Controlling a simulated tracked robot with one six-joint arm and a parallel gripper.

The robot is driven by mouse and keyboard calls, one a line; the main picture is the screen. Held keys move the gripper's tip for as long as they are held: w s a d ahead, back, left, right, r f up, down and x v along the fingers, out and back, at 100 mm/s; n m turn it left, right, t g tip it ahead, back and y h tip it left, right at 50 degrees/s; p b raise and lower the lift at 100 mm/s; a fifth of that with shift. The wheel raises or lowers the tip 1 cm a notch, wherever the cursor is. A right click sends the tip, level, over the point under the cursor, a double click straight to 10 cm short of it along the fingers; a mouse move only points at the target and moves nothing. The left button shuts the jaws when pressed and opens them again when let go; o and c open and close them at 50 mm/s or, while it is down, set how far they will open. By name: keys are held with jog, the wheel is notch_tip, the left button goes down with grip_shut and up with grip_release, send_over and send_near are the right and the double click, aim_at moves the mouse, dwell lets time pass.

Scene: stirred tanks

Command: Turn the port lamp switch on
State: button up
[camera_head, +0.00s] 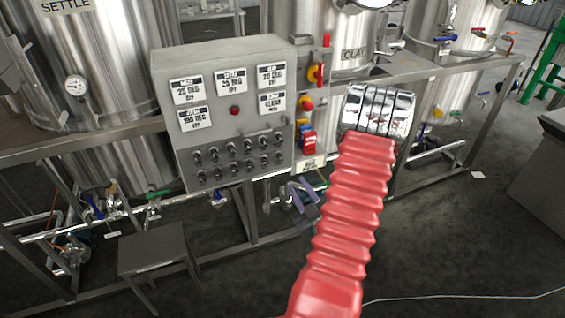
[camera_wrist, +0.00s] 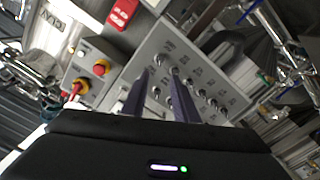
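A grey control box (camera_head: 185,150) carries rows of small dark toggle switches (camera_head: 235,153) on its lower front. The switches also show in the wrist view (camera_wrist: 183,79), where the box (camera_wrist: 150,57) is seen tilted. Which one is the port lamp switch cannot be told, because the labels are too small to read. My gripper (camera_head: 299,185) is just right of and below the box's lower right corner in the head view. Its two purple-grey fingers (camera_wrist: 160,73) are apart, with nothing seen between them, and point towards the switch rows. Contact with any switch is not visible.
Red and yellow knobs (camera_head: 315,74) and a red handle sit on a strip right of the box. Steel tanks (camera_head: 110,50) stand behind a metal frame. A small metal stool (camera_head: 152,248) stands below left. The floor (camera_head: 440,240) at right is mostly clear.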

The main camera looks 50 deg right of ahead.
aim_at(281, 160)
jog(key=shift+w+d, duration=0.1)
jog(key=x, duration=1.3)
jog(key=shift+w+d, duration=0.1)
jog(key=shift+w, duration=0.1)
jog(key=shift+c, duration=0.3)
grip_shut()
